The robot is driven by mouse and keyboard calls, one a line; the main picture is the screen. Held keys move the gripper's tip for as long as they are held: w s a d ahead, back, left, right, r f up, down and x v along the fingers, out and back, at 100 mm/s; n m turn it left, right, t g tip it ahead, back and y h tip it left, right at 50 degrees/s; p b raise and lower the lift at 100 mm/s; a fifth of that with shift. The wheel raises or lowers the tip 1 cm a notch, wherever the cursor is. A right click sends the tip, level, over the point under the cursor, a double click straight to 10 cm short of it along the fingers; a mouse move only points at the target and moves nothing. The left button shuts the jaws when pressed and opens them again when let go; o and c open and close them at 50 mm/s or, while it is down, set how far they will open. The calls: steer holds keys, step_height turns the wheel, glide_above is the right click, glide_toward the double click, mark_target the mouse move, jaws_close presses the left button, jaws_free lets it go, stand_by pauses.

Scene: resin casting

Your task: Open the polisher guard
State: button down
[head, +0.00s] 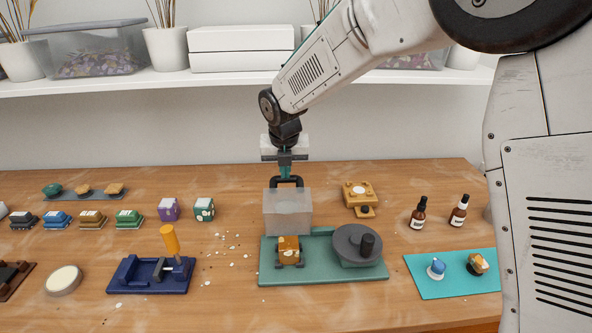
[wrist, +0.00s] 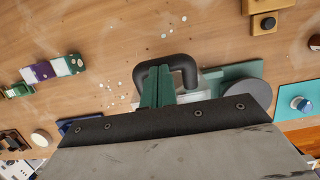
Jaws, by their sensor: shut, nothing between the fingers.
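The polisher has a green base (head: 330,274) with a grey disc (head: 352,240) and a black knob on its right. Its guard (head: 287,212) is a translucent box with a black loop handle (head: 286,182) on top. It stands at the base's left rear, behind and above an amber block (head: 289,250) held between dark clamps, which shows uncovered. My gripper (head: 286,172) is shut and empty, right at the handle. In the wrist view, its green fingers (wrist: 157,85) overlap the handle (wrist: 187,68); I cannot tell whether they touch it.
A navy fixture (head: 150,275) with an orange handle stands left of the polisher. A wooden fixture (head: 360,196) is behind the disc, near two dropper bottles (head: 418,213). A teal mat (head: 450,274) lies at right. White chips litter the table at left. A shelf (head: 140,82) runs behind.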

steer(key=shift+w+d+f, duration=0.1)
steer(key=shift+w+f, duration=0.1)
steer(key=shift+w, duration=0.25)
steer(key=shift+w+d+f, duration=0.1)
steer(key=shift+w+f, duration=0.1)
steer(key=shift+w, duration=0.25)
